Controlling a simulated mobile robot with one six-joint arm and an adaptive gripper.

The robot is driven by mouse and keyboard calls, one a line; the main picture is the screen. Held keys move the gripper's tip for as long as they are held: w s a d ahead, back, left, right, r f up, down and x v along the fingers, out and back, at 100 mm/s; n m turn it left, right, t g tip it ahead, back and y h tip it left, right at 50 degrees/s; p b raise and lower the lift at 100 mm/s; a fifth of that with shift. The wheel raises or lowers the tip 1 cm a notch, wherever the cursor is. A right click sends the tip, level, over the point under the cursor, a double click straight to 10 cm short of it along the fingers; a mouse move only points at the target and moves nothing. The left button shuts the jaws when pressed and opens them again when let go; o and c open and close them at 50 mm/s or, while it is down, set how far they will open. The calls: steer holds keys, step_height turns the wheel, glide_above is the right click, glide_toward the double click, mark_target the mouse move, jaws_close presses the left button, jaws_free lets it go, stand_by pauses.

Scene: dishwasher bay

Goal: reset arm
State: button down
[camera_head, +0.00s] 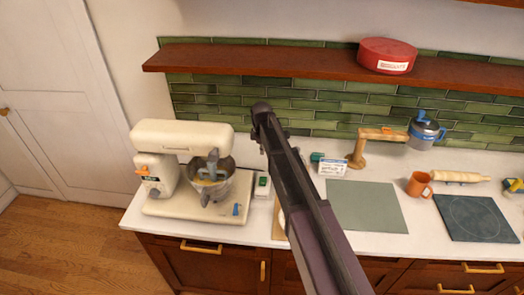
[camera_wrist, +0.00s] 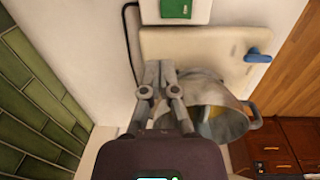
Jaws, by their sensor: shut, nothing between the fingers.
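My gripper (camera_wrist: 160,72) shows in the wrist view, with its two grey fingers close together, shut and empty. It is in front of the cream stand mixer's base (camera_wrist: 195,45) and the left side of the metal bowl (camera_wrist: 232,122) in that view; whether it touches either I cannot tell. In the head view my dark arm rises from the bottom over the counter, and I cannot make out the gripper clearly. The stand mixer (camera_head: 180,135) stands at the counter's left end, with its bowl (camera_head: 222,190) under the head.
A small box with a green face (camera_head: 262,185) stands right of the mixer. Further right are a grey-green mat (camera_head: 368,207), wooden stand (camera_head: 358,150), orange mug (camera_head: 418,184), rolling pin (camera_head: 455,176) and dark board (camera_head: 475,218). A shelf (camera_head: 280,62) holding a red tin (camera_head: 387,52) runs above.

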stand_by(0.6)
steer(key=s+d+m, duration=1.7)
steer(key=s+d, duration=0.4)
steer(key=s, duration=0.3)
step_height(320, 180, down, 10)
steer(key=s+g+b, duration=0.1)
steer(key=s+b, duration=0.2)
steer(key=b, duration=0.7)
steer(key=shift+f+b, duration=0.25)
steer(key=shift+b, duration=0.05)
steer(key=shift+a, duration=0.15)
